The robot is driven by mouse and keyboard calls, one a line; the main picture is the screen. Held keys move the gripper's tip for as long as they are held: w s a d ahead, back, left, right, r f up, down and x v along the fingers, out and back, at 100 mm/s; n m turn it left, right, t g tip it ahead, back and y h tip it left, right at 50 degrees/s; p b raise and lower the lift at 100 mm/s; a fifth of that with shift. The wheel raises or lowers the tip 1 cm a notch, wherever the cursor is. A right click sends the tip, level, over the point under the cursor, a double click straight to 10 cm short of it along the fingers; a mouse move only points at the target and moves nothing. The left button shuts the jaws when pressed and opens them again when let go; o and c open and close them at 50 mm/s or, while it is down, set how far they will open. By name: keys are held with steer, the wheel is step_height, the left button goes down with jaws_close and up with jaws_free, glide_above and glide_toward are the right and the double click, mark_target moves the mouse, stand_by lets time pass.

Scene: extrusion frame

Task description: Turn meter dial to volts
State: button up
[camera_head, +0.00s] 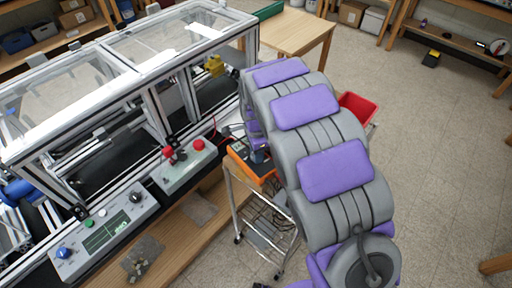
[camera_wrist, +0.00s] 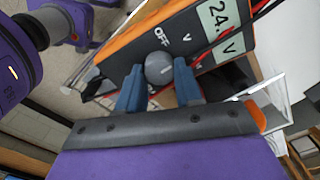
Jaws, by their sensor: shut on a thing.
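The meter (camera_wrist: 190,38) is dark with an orange edge. Its face shows the marks OFF and V, and a pale display (camera_wrist: 222,25) reads "24." and "V", the rest unclear. The round grey dial (camera_wrist: 159,66) sits between the two blue fingers of my gripper (camera_wrist: 159,72), which is shut on it. The dial's pointer mark cannot be made out. In the head view the orange meter (camera_head: 243,163) lies on a wire cart, partly hidden by my arm. My gripper (camera_head: 258,156) is at the meter there, small and mostly hidden.
The wire cart (camera_head: 267,222) stands beside a wooden bench edge (camera_head: 187,225). Left of it is an aluminium extrusion frame with control panels (camera_head: 105,235) and red buttons (camera_head: 198,145). A red bin (camera_head: 357,108) is behind my arm. Dark and red leads run across the meter.

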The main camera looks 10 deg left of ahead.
steer(key=shift+m+p, duration=0.35)
steer(key=shift+m, duration=0.25)
steer(key=o, duration=1.1)
steer(key=shift+c, duration=0.2)
step_height(320, 180, up, 17)
steer(key=p, duration=0.2)
steer(key=shift+r, duration=0.15)
